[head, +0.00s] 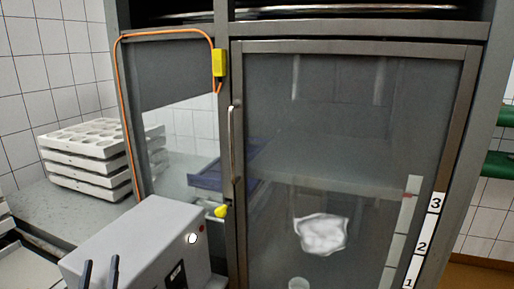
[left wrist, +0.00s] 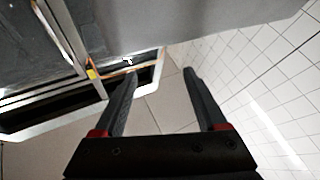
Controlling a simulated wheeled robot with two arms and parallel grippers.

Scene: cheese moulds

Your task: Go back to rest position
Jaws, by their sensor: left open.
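My left gripper (head: 101,264) shows at the bottom left of the head view, with its two dark fingers upright and apart in front of a grey machine. In the left wrist view my left gripper (left wrist: 160,74) is open, and nothing is between its fingers. Past the fingers are a tiled wall (left wrist: 255,75) and part of a metal frame with an orange cable. My right gripper is not in view.
A tall cabinet with a shut glass door (head: 340,120) and a vertical handle (head: 233,145) fills the middle. The grey machine (head: 140,245) stands at the lower left. Stacked white moulds (head: 90,155) lie on a counter (head: 60,210). An orange cable (head: 122,110) runs along the cabinet.

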